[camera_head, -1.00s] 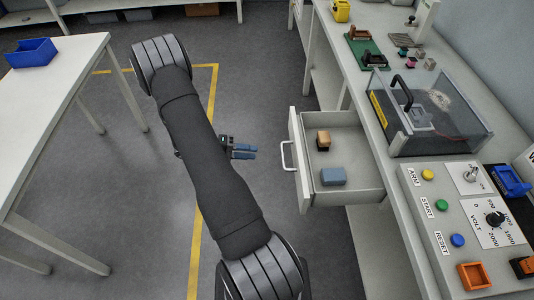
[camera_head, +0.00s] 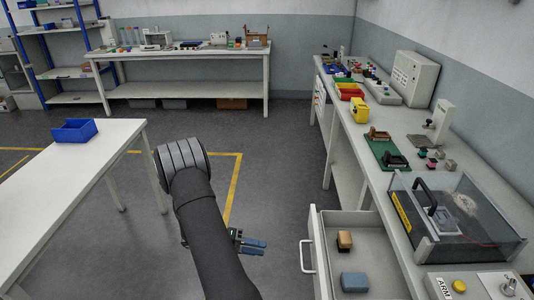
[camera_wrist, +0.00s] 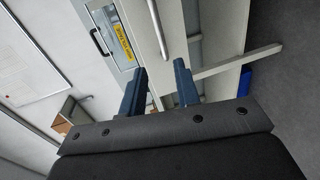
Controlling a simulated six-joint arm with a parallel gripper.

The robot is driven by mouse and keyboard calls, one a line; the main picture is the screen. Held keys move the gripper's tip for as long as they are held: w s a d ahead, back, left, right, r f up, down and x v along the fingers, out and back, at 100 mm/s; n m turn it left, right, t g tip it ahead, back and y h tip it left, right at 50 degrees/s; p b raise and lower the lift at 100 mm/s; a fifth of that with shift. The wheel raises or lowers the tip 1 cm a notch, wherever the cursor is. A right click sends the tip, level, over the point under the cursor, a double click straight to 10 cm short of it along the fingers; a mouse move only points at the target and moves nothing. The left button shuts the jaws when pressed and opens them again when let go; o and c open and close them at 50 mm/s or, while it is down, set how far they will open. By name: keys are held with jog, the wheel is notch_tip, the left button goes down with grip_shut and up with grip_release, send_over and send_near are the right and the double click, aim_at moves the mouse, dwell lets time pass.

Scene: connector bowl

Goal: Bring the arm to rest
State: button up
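My gripper (camera_head: 262,248) is in the head view, beside my dark forearm and left of the open drawer, over the grey floor. It touches nothing. In the wrist view its two blue fingers (camera_wrist: 161,88) stand apart with a clear gap and nothing between them, so it is open and empty. My arm link hides part of the gripper's body in the head view.
An open drawer (camera_head: 322,240) holding a brown block (camera_head: 344,240) and a blue-grey block (camera_head: 354,282) juts from the right bench. A clear-walled box (camera_head: 460,262) stands on that bench. A white table (camera_head: 80,185) with a blue bin (camera_head: 75,131) is at left. Floor between is free.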

aim_at(301, 254)
jog(key=x, duration=1.5)
jog(key=shift+d, duration=0.2)
jog(key=shift+a, duration=0.1)
jog(key=v, duration=1.7)
jog(key=shift+a, duration=0.15)
jog(key=shift+x, duration=9)
jog(key=shift+o, duration=0.4)
